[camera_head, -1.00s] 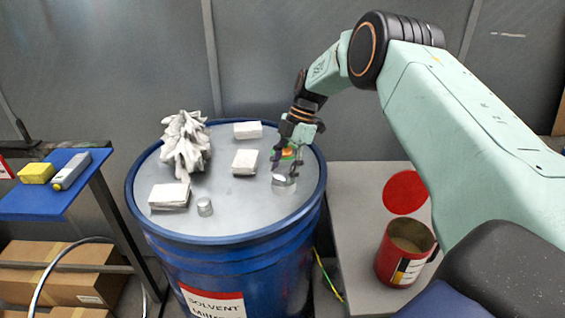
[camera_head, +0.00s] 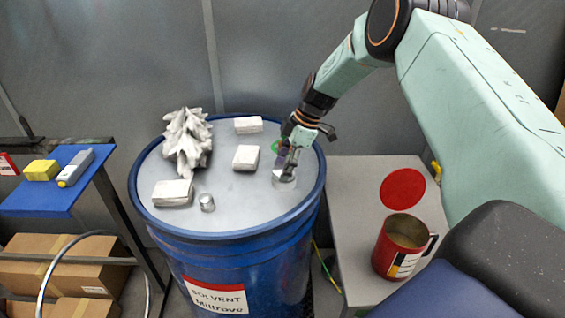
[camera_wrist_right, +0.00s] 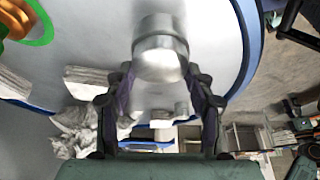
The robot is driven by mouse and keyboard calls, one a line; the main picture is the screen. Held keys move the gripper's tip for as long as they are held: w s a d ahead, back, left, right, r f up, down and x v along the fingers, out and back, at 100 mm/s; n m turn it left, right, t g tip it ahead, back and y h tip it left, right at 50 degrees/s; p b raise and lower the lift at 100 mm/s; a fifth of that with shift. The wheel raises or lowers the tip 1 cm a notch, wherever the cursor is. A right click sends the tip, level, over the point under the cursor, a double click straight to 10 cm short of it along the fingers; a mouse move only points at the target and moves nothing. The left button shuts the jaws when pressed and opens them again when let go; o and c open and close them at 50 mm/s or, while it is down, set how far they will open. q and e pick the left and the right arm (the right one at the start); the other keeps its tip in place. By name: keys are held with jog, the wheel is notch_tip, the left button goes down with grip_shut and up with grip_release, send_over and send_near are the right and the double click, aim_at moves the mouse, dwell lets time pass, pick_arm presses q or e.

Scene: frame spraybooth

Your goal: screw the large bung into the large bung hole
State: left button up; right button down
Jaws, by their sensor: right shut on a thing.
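The large bung (camera_head: 284,174) is a silvery metal plug at the right side of the blue drum's grey lid (camera_head: 235,205). In the right wrist view the bung (camera_wrist_right: 162,57) shows as a shiny cylinder beyond and between my fingertips. My right gripper (camera_head: 290,164) reaches down from above and is shut on the bung. The large bung hole is hidden beneath the bung and fingers, so I cannot tell how deep the bung sits. A smaller metal plug (camera_head: 206,202) stands at the lid's front. My left gripper is not in view.
White blocks (camera_head: 172,193) and a crumpled white heap (camera_head: 187,142) sit on the lid. A green ring (camera_wrist_right: 40,25) with an orange part is close beside the gripper. A red can (camera_head: 401,247) stands on a grey stand at right. A blue shelf (camera_head: 62,190) is at left.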

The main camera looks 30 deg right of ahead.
jog(key=shift+s+f, duration=0.2)
jog(key=shift+s, duration=0.05)
jog(key=m+p, duration=0.1)
jog(key=m, duration=0.2)
jog(key=shift+s+r+t+p, duration=0.1)
jog(key=shift+r+t+p, duration=0.05)
jog(key=shift+t+p, duration=0.25)
jog(key=shift+m+h, duration=0.3)
jog(key=shift+m, duration=0.1)
jog(key=shift+f+m+t, duration=0.2)
jog(key=shift+m+t, duration=0.1)
jog(key=shift+m, duration=0.1)
jog(key=shift+p, duration=0.3)
jog(key=shift+r+m+h+p, duration=0.2)
jog(key=shift+m+h+p, duration=0.3)
jog(key=shift+m+p, duration=0.5)
jog(key=shift+m+t+h+p, duration=0.3)
jog(key=shift+m+t+p, duration=0.1)
jog(key=shift+m, duration=0.6)
jog(key=shift+f+m, duration=0.15)
jog(key=shift+m, duration=0.15)
